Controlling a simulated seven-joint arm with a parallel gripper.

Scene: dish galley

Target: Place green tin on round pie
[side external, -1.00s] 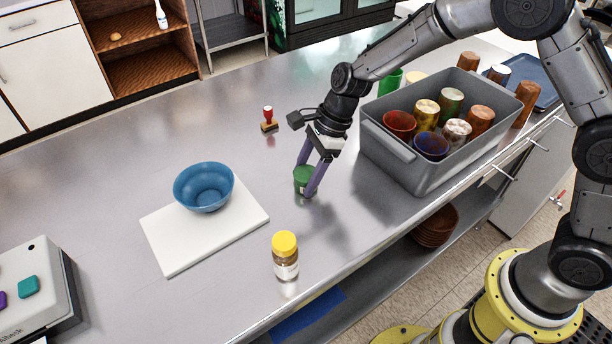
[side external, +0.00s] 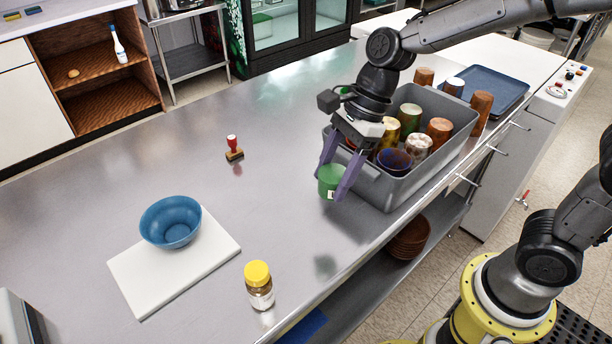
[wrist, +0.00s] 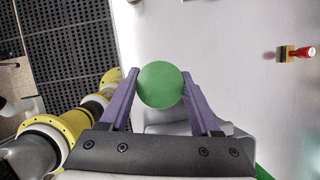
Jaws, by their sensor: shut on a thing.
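The green tin (side external: 330,181) is between the purple fingers of my gripper (side external: 339,177) in the side view. The gripper is shut on it and holds it above the metal counter, just left of the grey bin; a dim reflection shows on the counter below. In the wrist view the tin's round green face (wrist: 160,85) fills the space between the fingertips of my gripper (wrist: 160,88). I see no round pie in either view.
The grey bin (side external: 399,188) holds several cups. A blue bowl (side external: 171,222) sits on a white board (side external: 144,283). A yellow-capped jar (side external: 259,287) stands near the front edge. A red-handled stamp (side external: 233,149) stands farther back. The counter between them is clear.

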